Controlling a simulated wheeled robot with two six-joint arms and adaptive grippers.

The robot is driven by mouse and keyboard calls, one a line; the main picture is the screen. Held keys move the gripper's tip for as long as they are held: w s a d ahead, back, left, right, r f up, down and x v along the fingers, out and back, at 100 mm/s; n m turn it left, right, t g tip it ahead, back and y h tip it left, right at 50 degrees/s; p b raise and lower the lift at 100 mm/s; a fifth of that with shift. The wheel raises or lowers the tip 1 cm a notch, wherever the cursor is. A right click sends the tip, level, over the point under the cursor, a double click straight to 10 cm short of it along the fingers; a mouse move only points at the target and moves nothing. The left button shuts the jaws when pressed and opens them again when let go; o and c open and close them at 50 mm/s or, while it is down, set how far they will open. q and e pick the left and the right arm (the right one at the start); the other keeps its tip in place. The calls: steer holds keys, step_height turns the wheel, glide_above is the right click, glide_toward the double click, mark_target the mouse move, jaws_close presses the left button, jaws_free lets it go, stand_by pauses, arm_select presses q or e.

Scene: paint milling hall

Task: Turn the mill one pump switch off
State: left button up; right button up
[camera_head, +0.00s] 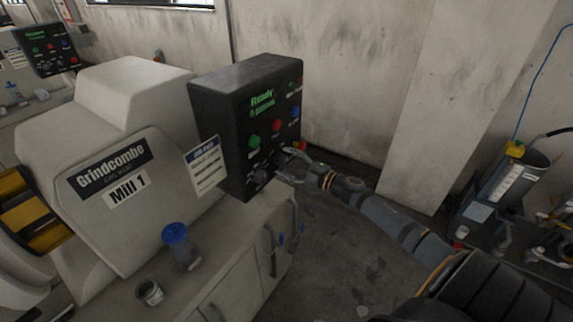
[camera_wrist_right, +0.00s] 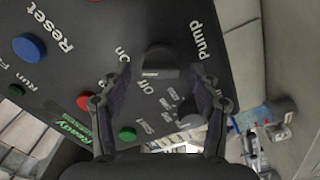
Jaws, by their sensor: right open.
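The Mill 1 pump switch is a black rotary knob (camera_wrist_right: 160,62) on the dark control panel (camera_head: 222,100), with "Pump", "On" and "Off" lettered around it. In the head view the knob (camera_head: 281,158) is small and dark, low on the panel face. My right gripper (camera_head: 293,166) is at the panel's lower right. In the right wrist view its fingers (camera_wrist_right: 160,58) are open, one on each side of the knob; I cannot tell whether they touch it. Which way the knob points is unclear. My left gripper is not in view.
A second black dial (camera_wrist_right: 187,110) sits close to the pump knob. A blue Reset button (camera_wrist_right: 29,46) and several red and green buttons share the panel.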

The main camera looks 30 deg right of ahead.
steer(key=shift+w+a, duration=0.2)
steer(key=shift+w, duration=0.1)
steer(key=shift+c, duration=0.5)
steer(key=c, duration=1.1)
steer(key=shift+o, duration=0.2)
